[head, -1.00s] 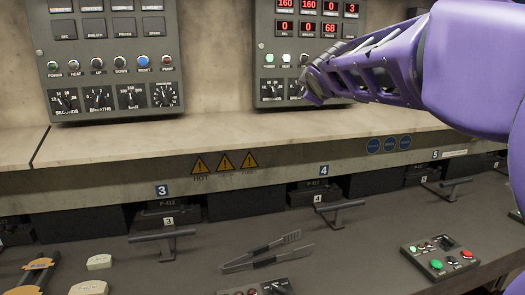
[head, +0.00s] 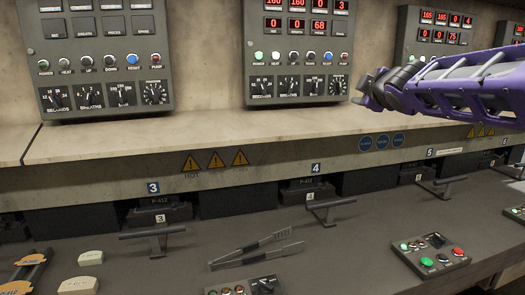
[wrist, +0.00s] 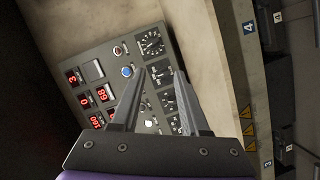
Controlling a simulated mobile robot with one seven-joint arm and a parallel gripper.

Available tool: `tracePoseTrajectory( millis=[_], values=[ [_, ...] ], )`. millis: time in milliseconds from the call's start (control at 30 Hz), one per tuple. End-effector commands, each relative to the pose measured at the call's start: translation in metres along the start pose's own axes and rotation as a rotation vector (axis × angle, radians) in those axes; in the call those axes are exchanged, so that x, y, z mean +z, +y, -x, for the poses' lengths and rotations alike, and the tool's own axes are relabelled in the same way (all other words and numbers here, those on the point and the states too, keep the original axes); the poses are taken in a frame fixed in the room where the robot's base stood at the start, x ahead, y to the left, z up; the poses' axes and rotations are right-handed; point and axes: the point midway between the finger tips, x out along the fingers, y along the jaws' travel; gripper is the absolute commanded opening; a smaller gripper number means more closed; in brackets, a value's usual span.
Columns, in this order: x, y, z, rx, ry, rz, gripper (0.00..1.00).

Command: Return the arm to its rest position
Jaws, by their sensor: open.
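My purple arm (head: 455,85) reaches in from the right edge in the head view. Its dark gripper (head: 366,93) is in the air above the ledge, to the right of the middle control panel (head: 297,60). In the wrist view the two gripper fingers (wrist: 160,74) are apart with nothing between them. A control panel (wrist: 97,68) with red displays, buttons and dials shows tilted behind the fingers. My gripper appears clear of it.
A pale ledge (head: 215,138) runs below the panels. On the dark counter are tongs (head: 255,250), T-shaped handles (head: 330,207), pale blocks (head: 90,257), brake shoes (head: 32,259) and a small control box (head: 432,254). Another panel (head: 437,35) stands behind my arm.

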Motion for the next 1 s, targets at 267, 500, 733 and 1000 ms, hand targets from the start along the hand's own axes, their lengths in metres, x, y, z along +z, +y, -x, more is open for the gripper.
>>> tracePoseTrajectory(
  millis=[267,500,733,1000],
  values=[
    [0.046,-0.052,0.049,-0.164,-0.146,-0.376,0.45],
    [0.052,-0.112,0.13,-0.329,-0.299,-0.695,0.45],
    [0.037,-0.176,0.219,-0.46,-0.481,-0.904,0.45],
    [0.026,-0.249,0.297,-0.536,-0.719,-1.034,0.45]
  ],
)
